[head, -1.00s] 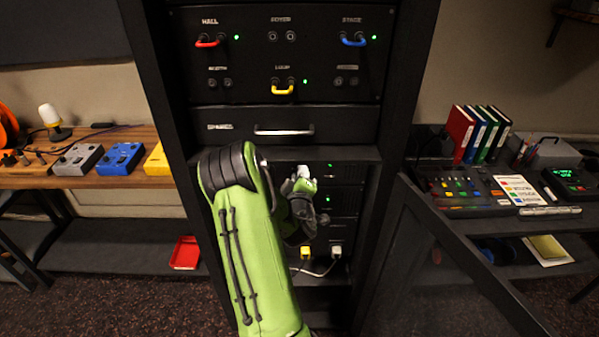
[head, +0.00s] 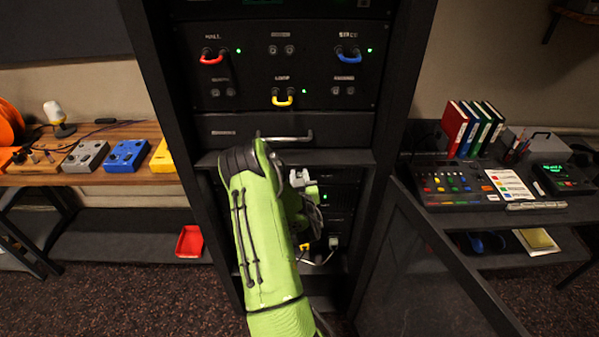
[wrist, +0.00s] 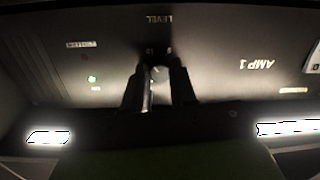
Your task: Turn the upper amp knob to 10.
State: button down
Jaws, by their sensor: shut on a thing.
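In the wrist view, the dark front panel of the amp marked AMP 1 (wrist: 215,60) appears upside down. My gripper (wrist: 159,57) is at the panel, below the LEVEL label as pictured, with its fingers shut on the small upper amp knob (wrist: 160,74). The fingers hide most of the knob, and I cannot read its setting. In the head view, my green arm reaches into the lower rack bay, and the arm covers the knob and most of the gripper.
A green light (wrist: 92,78) glows on the amp panel. A drawer (head: 230,130) with a bar handle sits above the bay. An open rack door (head: 440,260) stands at the right. Side desks hold pedals (head: 127,156) at left and a mixer (head: 455,185) at right.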

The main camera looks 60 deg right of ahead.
jog(key=shift+s+f+m+p, duration=0.1)
jog(key=shift+m+p, duration=0.2)
jog(key=shift+m, duration=0.3)
jog(key=c, duration=0.9)
grip_release()
